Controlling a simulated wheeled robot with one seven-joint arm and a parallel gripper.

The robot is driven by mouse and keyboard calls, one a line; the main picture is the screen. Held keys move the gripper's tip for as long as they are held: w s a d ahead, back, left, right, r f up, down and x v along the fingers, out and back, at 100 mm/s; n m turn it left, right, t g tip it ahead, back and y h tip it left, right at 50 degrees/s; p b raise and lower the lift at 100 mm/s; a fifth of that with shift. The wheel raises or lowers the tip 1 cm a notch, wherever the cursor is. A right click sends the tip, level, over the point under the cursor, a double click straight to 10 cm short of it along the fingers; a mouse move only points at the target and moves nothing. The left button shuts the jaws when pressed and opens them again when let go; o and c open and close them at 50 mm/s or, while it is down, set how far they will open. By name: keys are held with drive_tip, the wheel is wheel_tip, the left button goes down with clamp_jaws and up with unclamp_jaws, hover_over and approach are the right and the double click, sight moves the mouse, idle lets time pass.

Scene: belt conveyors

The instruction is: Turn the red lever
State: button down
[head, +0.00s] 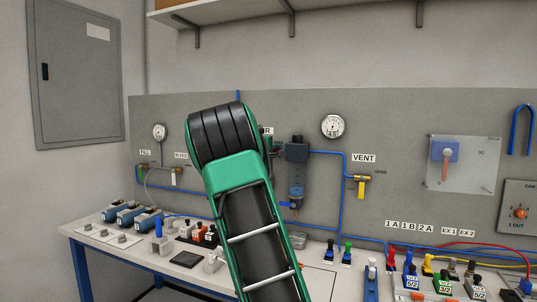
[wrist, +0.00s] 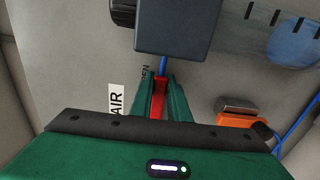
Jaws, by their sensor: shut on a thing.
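The red lever (wrist: 158,105) shows in the wrist view as a narrow red strip between the two green fingers of my gripper (wrist: 161,92). The fingers are shut on it, one on each side. Its pivot and most of its length are hidden by the fingers and the gripper body. An AIR label (wrist: 117,101) is on the panel to the left of the fingers, and a partly covered label is just above them. In the head view my arm covers the lever.
A dark blue-grey block (wrist: 177,26) is just above the fingertips in the wrist view. An orange part (wrist: 243,121) is to the right. In the head view, a yellow VENT valve (head: 361,186) and blue tubing are right of my arm. Several fittings crowd the bench (head: 321,277).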

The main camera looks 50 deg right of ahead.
drive_tip(key=shift+w+a+t, duration=0.3)
drive_tip(key=shift+w+a, duration=0.05)
drive_tip(key=shift+w, duration=0.25)
drive_tip(key=c, duration=1.7)
unclamp_jaws()
drive_tip(key=shift+w, duration=0.15)
drive_tip(key=shift+s+d, duration=0.15)
drive_tip(key=shift+s, duration=0.25)
drive_tip(key=v, duration=1)
drive_tip(key=shift+a, duration=0.4)
drive_tip(key=shift+f, duration=0.1)
